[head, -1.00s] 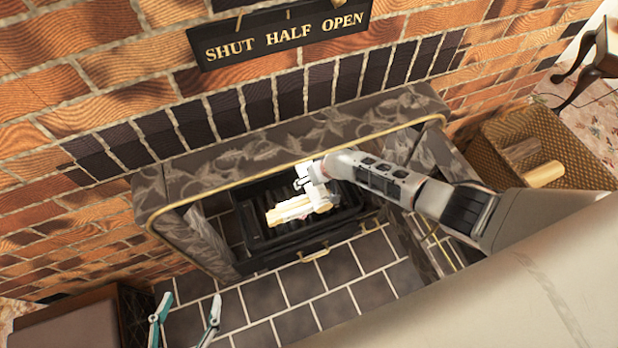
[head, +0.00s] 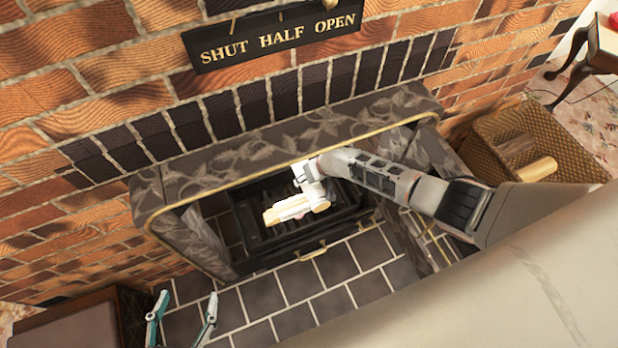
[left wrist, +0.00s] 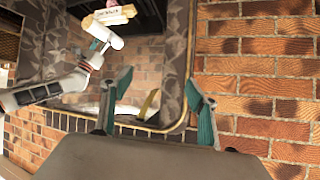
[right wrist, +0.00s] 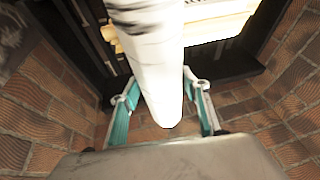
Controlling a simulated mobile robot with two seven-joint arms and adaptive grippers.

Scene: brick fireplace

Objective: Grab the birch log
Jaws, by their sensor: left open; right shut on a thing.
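The birch log (right wrist: 150,60) is white with dark marks and lies between the fingers of my right gripper (right wrist: 165,105), which is shut on it. In the head view my right gripper (head: 304,176) is inside the fireplace opening, over the black grate (head: 268,242). Pale yellow-ended logs (head: 275,214) show beside the held log at the grate; how far they touch it is hard to tell. My left gripper (head: 182,318) is open and empty at the lower left, in front of the hearth, well away from the logs.
A dark marbled surround (head: 285,133) with a brass edge frames the opening. A wicker basket (head: 575,145) with logs stands at the right. A dark box (head: 75,325) is at the lower left. The tiled hearth (head: 300,290) is clear in front.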

